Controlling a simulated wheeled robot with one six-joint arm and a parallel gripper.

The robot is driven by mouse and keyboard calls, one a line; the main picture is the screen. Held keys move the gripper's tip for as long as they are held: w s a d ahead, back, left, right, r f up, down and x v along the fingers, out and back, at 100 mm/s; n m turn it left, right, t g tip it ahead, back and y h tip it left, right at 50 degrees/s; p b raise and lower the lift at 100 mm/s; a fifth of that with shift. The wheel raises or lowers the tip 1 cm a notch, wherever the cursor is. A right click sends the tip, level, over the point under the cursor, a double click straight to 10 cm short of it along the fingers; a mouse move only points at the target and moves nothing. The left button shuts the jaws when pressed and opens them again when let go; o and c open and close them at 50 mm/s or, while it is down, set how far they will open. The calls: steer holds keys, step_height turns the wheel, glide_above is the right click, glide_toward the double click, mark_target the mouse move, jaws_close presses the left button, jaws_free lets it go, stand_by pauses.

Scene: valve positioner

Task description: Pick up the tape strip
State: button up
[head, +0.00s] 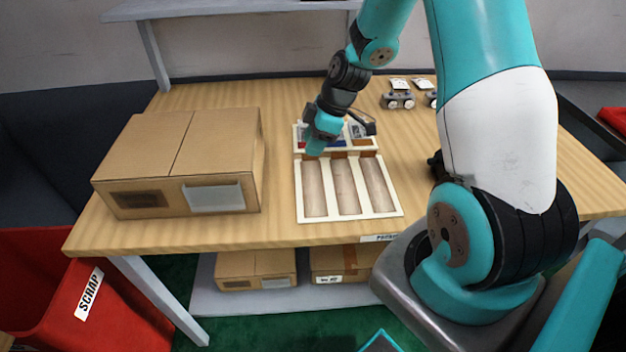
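I cannot make out a tape strip for certain in the head view. A cream tray (299,193) lies on the table, with three long empty compartments in front and smaller ones at the back. My gripper (316,148) points down over the back left part of the tray and hides some of it. Its fingers are too small and too covered to tell whether they are open or shut, or hold anything. Small dark, red and blue items show in the back compartments around it, too small to identify.
A large closed cardboard box (178,160) stands on the table (281,100) at left. Small grey devices (398,100) with white cards stand at the back right. Smaller boxes (256,268) lie on the lower shelf. A red SCRAP bin (50,275) stands at lower left.

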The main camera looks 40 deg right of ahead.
mark_target(303, 162)
steer(key=x, duration=0.3)
steer(key=shift+a+f, duration=0.1)
jaws_close()
